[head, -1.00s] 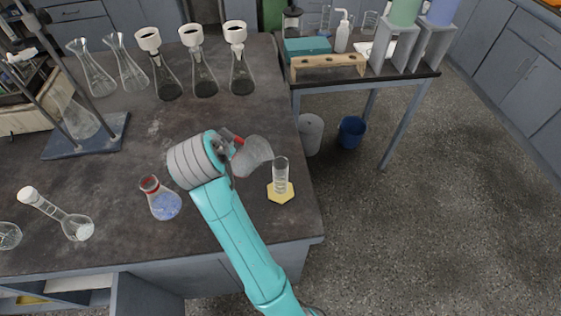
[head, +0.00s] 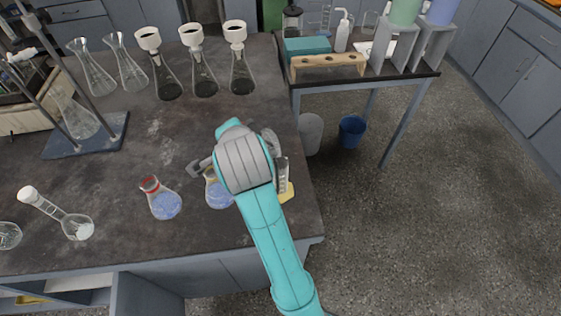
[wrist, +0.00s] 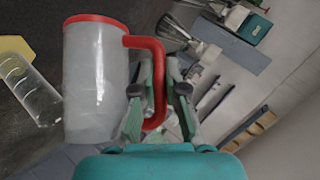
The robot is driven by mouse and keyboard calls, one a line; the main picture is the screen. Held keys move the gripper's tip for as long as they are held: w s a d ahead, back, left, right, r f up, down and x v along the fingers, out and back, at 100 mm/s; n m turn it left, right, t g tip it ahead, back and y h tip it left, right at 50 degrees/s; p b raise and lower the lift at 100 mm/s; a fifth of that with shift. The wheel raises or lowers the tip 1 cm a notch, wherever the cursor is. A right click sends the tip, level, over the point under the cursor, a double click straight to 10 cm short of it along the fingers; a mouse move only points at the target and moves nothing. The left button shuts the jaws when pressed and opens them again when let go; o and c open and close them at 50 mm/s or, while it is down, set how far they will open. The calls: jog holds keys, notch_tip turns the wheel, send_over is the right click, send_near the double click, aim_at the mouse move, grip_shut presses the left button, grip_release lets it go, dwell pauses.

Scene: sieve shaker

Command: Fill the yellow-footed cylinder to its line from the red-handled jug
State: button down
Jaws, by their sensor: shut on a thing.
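The jug (wrist: 93,85) fills the left of the wrist view, a cloudy see-through body with a red rim and red handle. My gripper (wrist: 160,88) is shut on its handle. The cylinder (wrist: 32,95) is clear and stands on its yellow foot (head: 287,193) near the bench's right edge; it also shows in the head view (head: 283,174). The jug is beside the cylinder and lies at an angle to it in the wrist view. In the head view my arm hides most of the jug. I cannot tell the liquid level in either, or whether anything pours.
A flask of blue liquid (head: 219,196) stands left of my wrist, partly hidden. A red-collared flask (head: 165,203) stands farther left. Several flasks with white funnels line the bench's back. The bench's right edge (head: 318,215) is close to the cylinder.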

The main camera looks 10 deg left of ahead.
jog(key=shift+d+r, duration=0.1)
jog(key=shift+r, duration=0.1)
dwell(0.6)
jog(key=shift+s+d+m+t+y+p, duration=0.1)
jog(key=shift+d+m+t+y+p, duration=0.25)
jog(key=shift+d+m+y, duration=0.35)
dwell(2.2)
jog(key=shift+s+d+r+t+y+p, duration=0.1)
jog(key=shift+d+r+t+y+p, duration=0.1)
jog(key=shift+r+t+y+p, duration=0.25)
dwell(2.9)
